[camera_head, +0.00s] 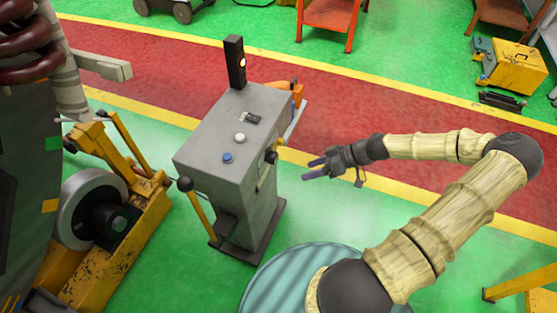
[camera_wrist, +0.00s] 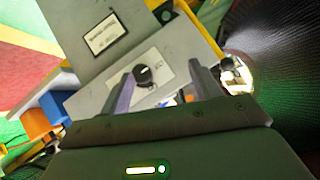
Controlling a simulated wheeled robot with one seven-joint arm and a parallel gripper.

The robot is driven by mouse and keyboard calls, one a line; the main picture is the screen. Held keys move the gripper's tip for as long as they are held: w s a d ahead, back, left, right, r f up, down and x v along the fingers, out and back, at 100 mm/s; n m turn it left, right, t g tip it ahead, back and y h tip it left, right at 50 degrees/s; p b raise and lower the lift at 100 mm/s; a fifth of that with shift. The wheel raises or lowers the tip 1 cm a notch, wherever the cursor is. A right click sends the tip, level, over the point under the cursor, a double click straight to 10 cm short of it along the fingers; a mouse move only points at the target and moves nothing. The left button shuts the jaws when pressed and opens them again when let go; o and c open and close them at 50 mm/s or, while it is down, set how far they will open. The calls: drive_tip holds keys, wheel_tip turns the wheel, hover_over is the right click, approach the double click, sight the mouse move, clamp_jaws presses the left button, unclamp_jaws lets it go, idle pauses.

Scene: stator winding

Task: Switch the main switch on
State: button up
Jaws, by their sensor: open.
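The grey control cabinet (camera_head: 215,150) stands in the middle of the head view. A black knob (camera_head: 271,156) sticks out from its right side; I cannot tell for certain whether it is the main switch. In the wrist view a black rotary knob (camera_wrist: 143,75) sits on a pale plate, with a label plate (camera_wrist: 107,33) above it. My gripper (camera_head: 309,170) is open and empty, to the right of the cabinet and apart from it. In the wrist view my gripper (camera_wrist: 163,80) shows its two fingers on either side of the knob, seemingly short of it.
Yellow machinery (camera_head: 120,240) stands at the left. A yellow box (camera_head: 515,68) stands at the far right. Floor right of the cabinet is clear.

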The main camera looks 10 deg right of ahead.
sight(277, 158)
drive_tip(key=w+d+r+t, duration=0.1)
drive_tip(key=w+d+t, duration=0.1)
drive_tip(key=d, duration=0.3)
drive_tip(key=shift+w+d+t+y, duration=0.15)
drive_tip(key=shift+d+t+y, duration=0.2)
drive_tip(key=shift+t, duration=0.55)
drive_tip(key=shift+a, duration=0.15)
drive_tip(key=p+x, duration=0.2)
drive_tip(key=x, duration=1.5)
drive_tip(key=shift+a, duration=0.25)
drive_tip(key=shift+c, duration=0.2)
drive_tip(key=c, duration=0.9)
